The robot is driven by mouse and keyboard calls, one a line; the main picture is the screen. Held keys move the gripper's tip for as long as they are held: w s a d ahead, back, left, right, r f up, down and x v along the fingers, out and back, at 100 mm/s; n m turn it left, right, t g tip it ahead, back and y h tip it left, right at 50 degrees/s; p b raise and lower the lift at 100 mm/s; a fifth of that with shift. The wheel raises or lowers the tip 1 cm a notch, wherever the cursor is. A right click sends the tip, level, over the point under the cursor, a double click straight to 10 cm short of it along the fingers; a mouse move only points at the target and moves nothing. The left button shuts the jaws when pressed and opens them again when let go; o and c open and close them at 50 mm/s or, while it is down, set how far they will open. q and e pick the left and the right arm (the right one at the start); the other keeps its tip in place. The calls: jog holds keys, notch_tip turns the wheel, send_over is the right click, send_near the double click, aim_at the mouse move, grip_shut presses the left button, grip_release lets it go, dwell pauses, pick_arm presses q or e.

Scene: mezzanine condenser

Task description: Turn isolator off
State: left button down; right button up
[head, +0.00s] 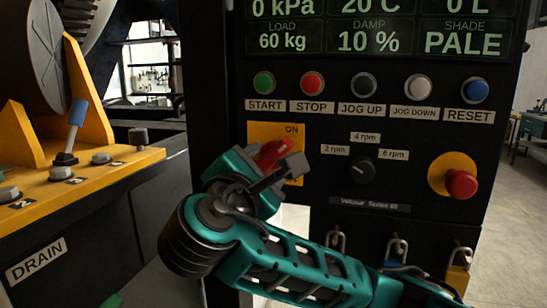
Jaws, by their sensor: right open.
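The isolator is a red rotary handle (272,151) on a yellow plate (262,131) marked ON, at the left of the black control panel. The handle slants up to the right, its upper end near the ON mark. My right gripper (280,173) is in front of the plate's lower part, at the handle. It is open and hides the lower part of the handle and plate. I cannot tell whether its fingers touch the handle. My left gripper is not in view.
Several push buttons sit in a row above, including the red stop button (312,83). A black speed knob (363,170) and a red emergency button (461,183) are to the right. Padlocks (458,278) hang below. A yellow machine bed with a blue-handled lever (76,118) stands left.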

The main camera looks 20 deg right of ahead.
aim_at(271, 159)
jog(key=x, duration=0.5)
jog(key=shift+w+d+p, duration=0.25)
jog(key=shift+w+p, duration=0.05)
jog(key=shift+c, duration=0.2)
grip_shut()
